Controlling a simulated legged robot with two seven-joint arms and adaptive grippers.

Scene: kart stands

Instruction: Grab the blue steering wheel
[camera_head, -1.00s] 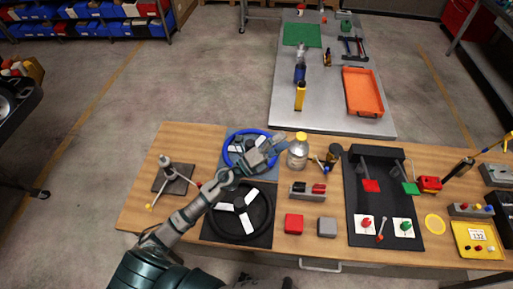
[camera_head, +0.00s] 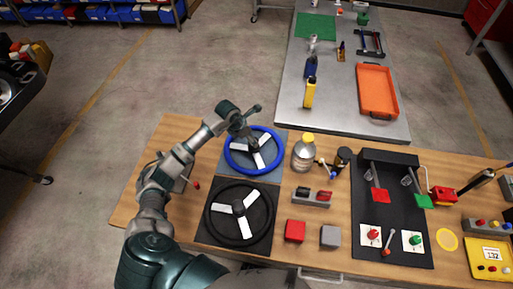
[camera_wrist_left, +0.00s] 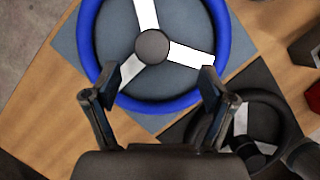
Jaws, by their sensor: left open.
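The blue steering wheel (camera_head: 232,160) lies flat on a grey square mat at the back left of the wooden table. It has white spokes and a dark hub. My left gripper (camera_head: 256,146) is over the wheel, its fingers pointing down. In the left wrist view the gripper (camera_wrist_left: 158,82) is open, and its two fingertips are apart on either side of the near part of the blue rim (camera_wrist_left: 170,103). Nothing is held. I cannot tell whether the fingers touch the wheel. My right gripper is not in view.
A black steering wheel (camera_head: 211,226) lies on a dark mat just in front of the blue one. A bottle with a yellow cap (camera_head: 304,155) stands to the right. A red block (camera_head: 295,231) and a grey block (camera_head: 330,237) sit near the front edge.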

